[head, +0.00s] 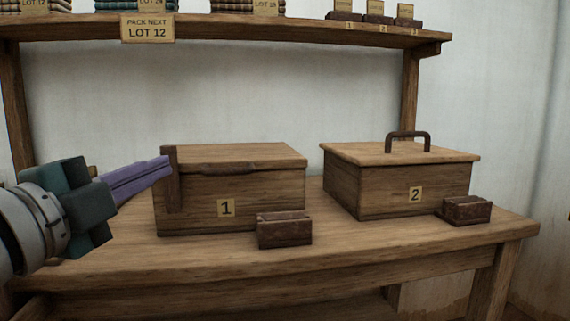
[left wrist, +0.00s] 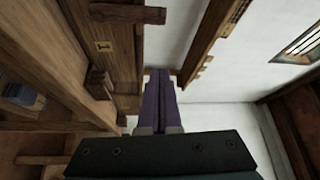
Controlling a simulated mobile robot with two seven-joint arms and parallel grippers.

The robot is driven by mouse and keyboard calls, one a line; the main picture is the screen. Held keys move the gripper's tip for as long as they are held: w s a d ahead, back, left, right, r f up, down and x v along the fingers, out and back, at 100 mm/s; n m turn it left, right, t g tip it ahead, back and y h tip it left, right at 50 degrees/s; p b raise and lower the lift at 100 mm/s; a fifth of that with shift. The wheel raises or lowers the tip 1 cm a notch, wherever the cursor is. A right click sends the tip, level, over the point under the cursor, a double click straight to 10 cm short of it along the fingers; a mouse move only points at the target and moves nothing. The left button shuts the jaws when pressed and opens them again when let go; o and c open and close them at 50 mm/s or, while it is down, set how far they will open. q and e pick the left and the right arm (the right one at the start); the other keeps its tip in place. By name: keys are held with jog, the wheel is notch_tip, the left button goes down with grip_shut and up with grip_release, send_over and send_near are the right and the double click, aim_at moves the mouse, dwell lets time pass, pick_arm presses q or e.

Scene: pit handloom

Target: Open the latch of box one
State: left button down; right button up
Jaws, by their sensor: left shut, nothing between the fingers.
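Box one (head: 230,192) is a closed wooden box with a "1" label on its front, standing on the left part of the bench. A dark upright bar (head: 172,182), which looks like its latch, stands at the box's front left edge. Another dark strip (head: 236,168) lies along the lid's front edge. My left gripper (head: 168,164) comes in from the left, its purple fingers together and empty. The tips are at the upper part of the upright bar; I cannot tell whether they touch it. The closed fingers also show in the left wrist view (left wrist: 161,76). My right gripper is out of view.
A dark brown block (head: 285,229) lies in front of box one. Box two (head: 370,187), with a dark lid handle, stands to the right, with another block (head: 466,210) by it. A shelf (head: 270,31) runs above the bench. The front bench strip (head: 190,262) is clear.

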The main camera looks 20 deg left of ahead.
aim_at(169, 152)
pick_arm(q)
jog(key=w+a+b, duration=0.2)
jog(key=w+a, duration=0.2)
jog(key=w, duration=0.4)
jog(key=shift+b, duration=0.35)
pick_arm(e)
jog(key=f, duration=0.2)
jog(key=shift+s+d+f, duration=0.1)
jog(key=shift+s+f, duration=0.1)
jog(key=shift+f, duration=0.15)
